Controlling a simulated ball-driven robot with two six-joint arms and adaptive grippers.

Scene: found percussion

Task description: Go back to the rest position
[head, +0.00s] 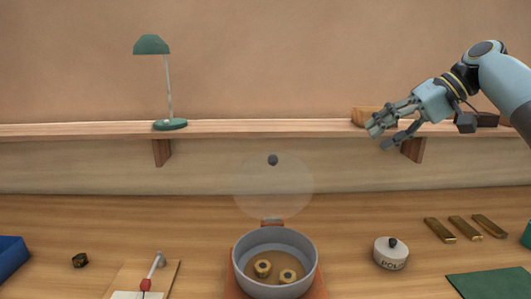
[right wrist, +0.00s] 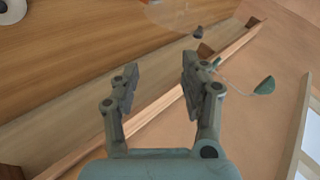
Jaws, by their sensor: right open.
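My right gripper (head: 382,134) is raised at the upper right of the head view, in front of the shelf. Its fingers are apart, with nothing between them. In the right wrist view, the same gripper (right wrist: 160,68) also shows spread fingers and an empty gap. My left gripper is in neither view.
A wooden shelf (head: 260,127) carries a green lamp (head: 168,124) and a wooden object (head: 362,114) behind my gripper. Below are a grey pot (head: 240,262) holding two round pieces, a see-through lid (head: 273,190) whose support I cannot tell, a white lidded jar (head: 390,254) and three brass bars (head: 465,229).

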